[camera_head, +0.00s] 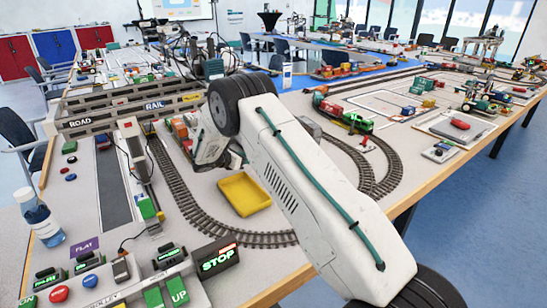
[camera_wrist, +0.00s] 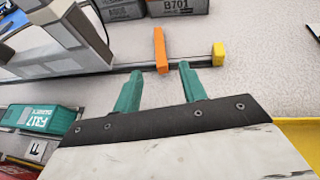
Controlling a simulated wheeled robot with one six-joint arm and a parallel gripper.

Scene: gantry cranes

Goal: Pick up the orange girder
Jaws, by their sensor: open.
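The orange girder (camera_wrist: 160,48) shows in the wrist view as a short, narrow orange bar, pointing away from my gripper. My gripper (camera_wrist: 160,72) has two teal fingers, spread apart with nothing held between them. The girder's near end lines up with the gap between the fingertips; I cannot tell the height between them. A thin dark rod or rail runs crosswise by the girder, with a yellow block (camera_wrist: 218,54) at its right end. In the head view my arm covers this area, and I cannot make out the girder or the fingers.
A yellow tray (camera_head: 245,193) lies right of my gripper, its edge also in the wrist view (camera_wrist: 301,134). A teal container (camera_wrist: 44,118) is at left, grey boxes (camera_wrist: 180,6) stand beyond the girder. Curved track (camera_head: 180,195) and a STOP sign (camera_head: 216,259) are nearby.

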